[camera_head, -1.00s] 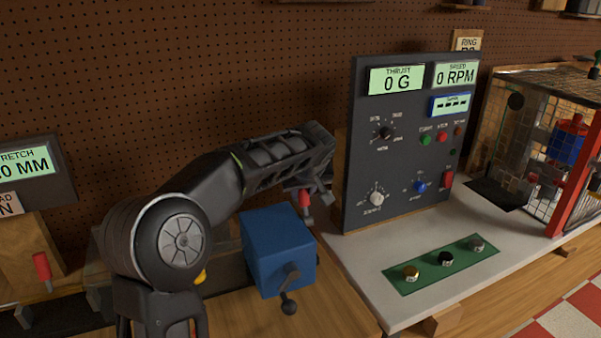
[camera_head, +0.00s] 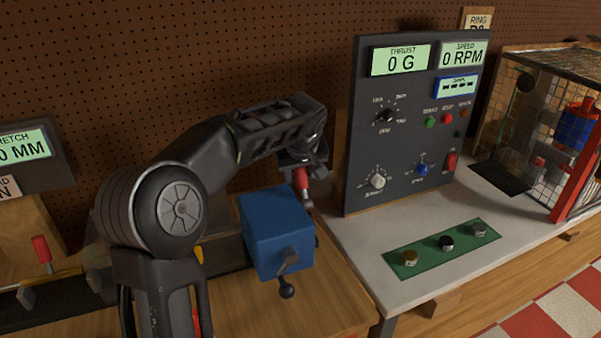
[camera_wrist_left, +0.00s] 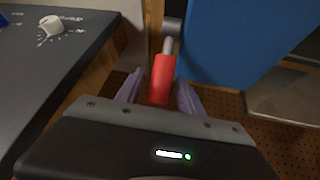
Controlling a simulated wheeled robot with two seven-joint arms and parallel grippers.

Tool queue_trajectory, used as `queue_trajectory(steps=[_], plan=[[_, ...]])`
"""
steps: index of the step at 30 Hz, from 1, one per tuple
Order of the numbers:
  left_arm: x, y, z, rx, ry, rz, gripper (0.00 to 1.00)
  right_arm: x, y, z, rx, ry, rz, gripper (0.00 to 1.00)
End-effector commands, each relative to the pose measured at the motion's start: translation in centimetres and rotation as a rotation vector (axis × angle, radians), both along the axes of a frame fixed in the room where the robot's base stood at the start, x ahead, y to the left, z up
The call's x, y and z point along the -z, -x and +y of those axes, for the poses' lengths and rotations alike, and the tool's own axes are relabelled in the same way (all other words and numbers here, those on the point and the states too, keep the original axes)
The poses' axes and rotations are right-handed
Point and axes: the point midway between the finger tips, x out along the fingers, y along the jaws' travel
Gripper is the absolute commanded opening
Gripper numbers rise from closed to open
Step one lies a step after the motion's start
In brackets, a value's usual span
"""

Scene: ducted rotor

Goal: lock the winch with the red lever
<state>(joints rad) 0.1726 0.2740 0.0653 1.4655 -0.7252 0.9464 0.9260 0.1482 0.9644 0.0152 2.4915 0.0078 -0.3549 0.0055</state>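The winch is a blue box (camera_head: 275,238) with a dark crank (camera_head: 288,272) on its front, at the edge of the wooden bench. The red lever (camera_head: 302,181) stands behind its right side. My left gripper (camera_head: 303,165) points down over this lever. In the left wrist view, the red lever's handle (camera_wrist_left: 162,78) sits between the two fingers, with a gap visible on each side, so the gripper is open around it. The lever's metal shank shows beyond the handle. The blue box (camera_wrist_left: 225,40) is at the upper right there. My right gripper is not in view.
A dark control panel (camera_head: 410,130) stands close to the right of the gripper. A second red lever (camera_head: 42,250) is at the far left. A green strip with several knobs (camera_head: 440,249) lies on the white bench top. A mesh cage (camera_head: 520,110) stands at the right.

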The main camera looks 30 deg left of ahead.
Motion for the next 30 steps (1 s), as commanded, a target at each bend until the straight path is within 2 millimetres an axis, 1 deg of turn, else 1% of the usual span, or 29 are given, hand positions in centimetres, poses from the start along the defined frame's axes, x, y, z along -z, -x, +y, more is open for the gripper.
queue_trajectory(steps=[7, 11, 14, 24, 30], plan=[[0.0, 0.0, -0.1, 0.001, 0.0, 0.001, 0.47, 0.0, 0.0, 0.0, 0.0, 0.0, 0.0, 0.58], [-0.4, 0.2, -0.2, 0.001, 0.0, 0.0, 0.47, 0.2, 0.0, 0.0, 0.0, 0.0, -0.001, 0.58], [-1.3, 0.6, -0.6, 0.002, -0.001, -0.002, 0.47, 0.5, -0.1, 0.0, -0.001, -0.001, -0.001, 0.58], [-5.9, 2.8, -2.1, 0.001, 0.0, -0.003, 0.47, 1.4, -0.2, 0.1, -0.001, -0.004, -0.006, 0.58], [-6.7, 3.3, -2.4, 0.0, 0.0, 0.002, 0.47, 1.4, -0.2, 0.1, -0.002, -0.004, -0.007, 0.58]])
